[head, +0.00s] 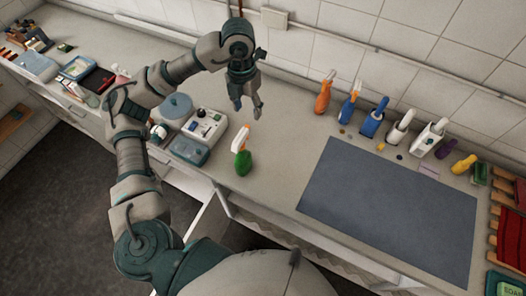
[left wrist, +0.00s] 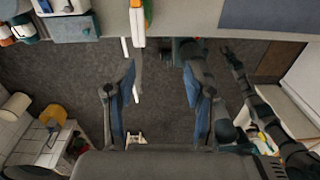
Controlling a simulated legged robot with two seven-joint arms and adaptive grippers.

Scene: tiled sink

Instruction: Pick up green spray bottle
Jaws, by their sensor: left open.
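The green spray bottle (head: 243,161) stands upright near the counter's front edge in the head view, with a white and orange spray head. My left gripper (head: 248,108) is open and empty, behind and above the bottle, fingers pointing down and apart from it. A green, white and orange item, seemingly the bottle (left wrist: 149,14), is cut off at that view's top edge.
A grey mat (head: 395,205) covers the right of the counter. Behind it stand several bottles, including an orange one (head: 323,93) and blue one (head: 348,104). A white device (head: 205,126) and teal-grey box (head: 188,150) sit left of the green bottle. Counter right of it is clear.

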